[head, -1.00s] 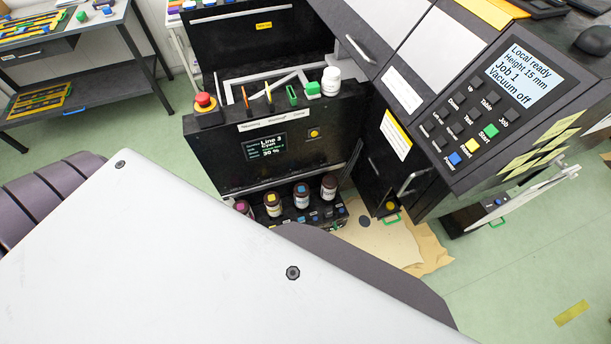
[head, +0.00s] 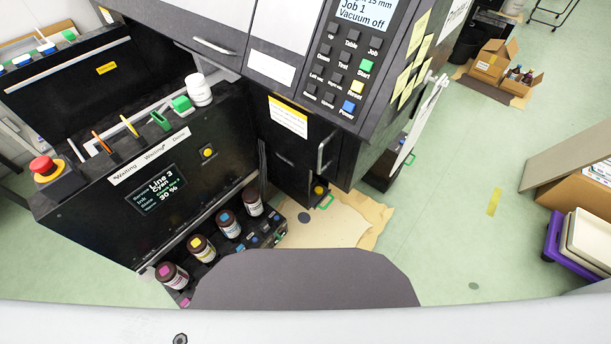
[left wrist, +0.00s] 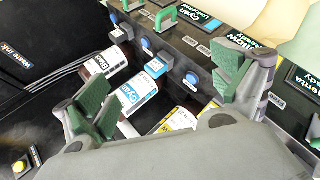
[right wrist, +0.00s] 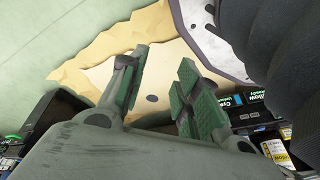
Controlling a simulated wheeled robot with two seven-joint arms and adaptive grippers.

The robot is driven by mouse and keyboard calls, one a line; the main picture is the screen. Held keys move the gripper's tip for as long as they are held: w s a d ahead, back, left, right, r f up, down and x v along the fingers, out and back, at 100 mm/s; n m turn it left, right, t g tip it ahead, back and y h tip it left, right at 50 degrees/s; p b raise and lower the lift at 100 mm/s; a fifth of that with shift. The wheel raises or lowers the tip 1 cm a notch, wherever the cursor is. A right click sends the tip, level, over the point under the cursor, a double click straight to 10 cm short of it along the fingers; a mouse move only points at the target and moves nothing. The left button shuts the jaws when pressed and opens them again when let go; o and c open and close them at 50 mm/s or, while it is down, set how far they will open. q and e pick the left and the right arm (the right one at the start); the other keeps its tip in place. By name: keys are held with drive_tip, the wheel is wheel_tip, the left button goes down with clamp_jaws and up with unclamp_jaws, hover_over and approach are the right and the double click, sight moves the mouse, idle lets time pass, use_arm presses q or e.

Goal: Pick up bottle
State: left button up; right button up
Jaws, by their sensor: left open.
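In the head view, dark ink bottles stand in a row on the low rack: a magenta-marked bottle (head: 172,275), a yellow-marked one (head: 202,247), a cyan-marked one (head: 229,224) and a white-labelled one (head: 252,202). In the left wrist view, the cyan-labelled bottle (left wrist: 138,92) shows between the fingers of my open left gripper (left wrist: 165,82), with the white-labelled bottle (left wrist: 106,62) and the yellow-labelled bottle (left wrist: 180,120) on either side. I cannot tell any contact. My right gripper (right wrist: 160,85) has its fingers apart, with nothing between them. Neither gripper shows in the head view.
The black machine panel (head: 100,200) rises behind the rack, with a red stop button (head: 42,165) and a white bottle (head: 198,90) on top. A cabinet (head: 320,120) stands right of the rack. Brown paper (head: 350,225) lies on the floor.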

use_arm(q)
drive_tip(key=w+n+t+b, duration=0.1)
drive_tip(key=w+n+b, duration=0.1)
drive_tip(key=b, duration=0.1)
drive_tip(key=n+t+y+b, duration=0.6)
drive_tip(key=n+b, duration=1.2)
drive_tip(key=n, duration=0.2)
approach(227, 228)
drive_tip(key=shift+a+r+n+b, duration=0.1)
drive_tip(key=shift+r+n+b, duration=0.1)
drive_tip(key=shift+n+b, duration=0.35)
use_arm(e)
drive_tip(key=w+a+r+t+y, duration=0.2)
drive_tip(key=w+a+r, duration=0.3)
drive_tip(key=w+r, duration=0.1)
drive_tip(key=shift+w+a+r, duration=0.15)
drive_tip(key=shift+w+r, duration=0.25)
drive_tip(key=shift+w, duration=0.35)
use_arm(q)
drive_tip(key=b+x, duration=0.1)
drive_tip(key=x, duration=0.7)
drive_tip(key=shift+w, duration=0.35)
use_arm(e)
drive_tip(key=f, duration=0.3)
drive_tip(key=shift+a+f+t+y, duration=0.3)
drive_tip(key=shift+a+f+t, duration=0.05)
drive_tip(key=shift+t, duration=0.05)
